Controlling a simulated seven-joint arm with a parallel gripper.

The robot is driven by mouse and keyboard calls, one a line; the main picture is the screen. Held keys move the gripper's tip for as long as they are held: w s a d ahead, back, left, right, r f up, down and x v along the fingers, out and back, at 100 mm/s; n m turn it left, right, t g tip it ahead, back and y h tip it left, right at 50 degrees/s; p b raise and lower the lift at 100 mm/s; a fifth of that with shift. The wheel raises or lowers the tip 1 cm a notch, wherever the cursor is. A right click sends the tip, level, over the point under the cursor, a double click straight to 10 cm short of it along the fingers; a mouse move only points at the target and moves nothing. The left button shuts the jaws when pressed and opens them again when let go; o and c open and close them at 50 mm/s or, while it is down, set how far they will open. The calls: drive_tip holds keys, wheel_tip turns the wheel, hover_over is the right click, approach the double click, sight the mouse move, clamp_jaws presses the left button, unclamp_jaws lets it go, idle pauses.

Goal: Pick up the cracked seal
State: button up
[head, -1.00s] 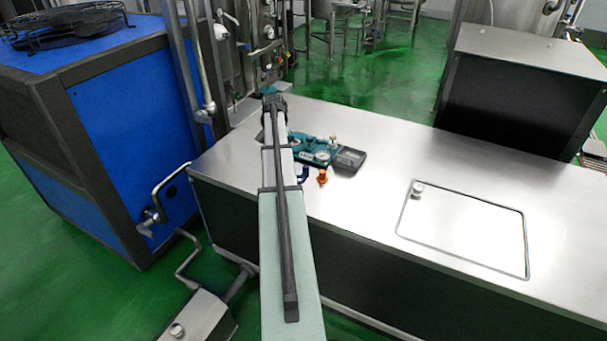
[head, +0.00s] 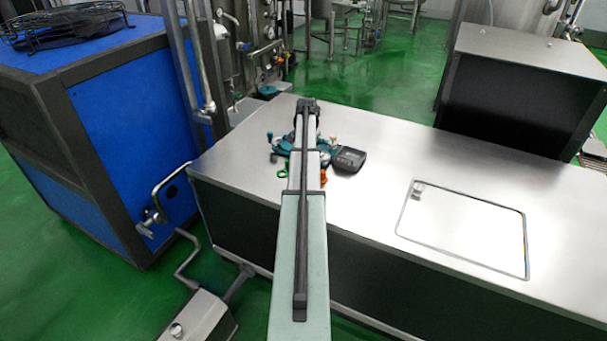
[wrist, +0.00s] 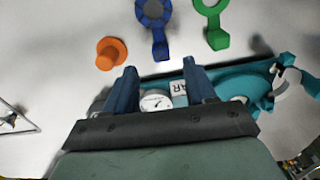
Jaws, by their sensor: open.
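In the wrist view my gripper (wrist: 159,68) is open, with its two blue fingers apart and nothing between the tips. Beyond the fingers lie a blue ring with a tab (wrist: 153,14), a green ring with a tab (wrist: 212,12) and an orange flanged plug (wrist: 111,52). I cannot tell which is the cracked seal; no crack shows. The blue ring's upper edge is cut off by the frame. In the head view the green ring (head: 281,170) shows left of my arm and the orange plug (head: 324,177) right of it. My arm hides the blue ring and my gripper there.
A teal device (head: 284,144) with a gauge (wrist: 155,101) lies on the steel counter (head: 385,150), close under my fingers. A dark grey box (head: 348,160) sits beside it. A hatch with a knob (head: 419,187) lies further right. The counter between box and hatch is clear.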

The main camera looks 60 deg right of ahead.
drive_tip(key=shift+w+a+f, duration=0.1)
drive_tip(key=shift+a+f, duration=0.05)
drive_tip(key=shift+f, duration=1.35)
drive_tip(key=shift+a+f, duration=0.1)
drive_tip(key=shift+f, duration=1.4)
clamp_jaws()
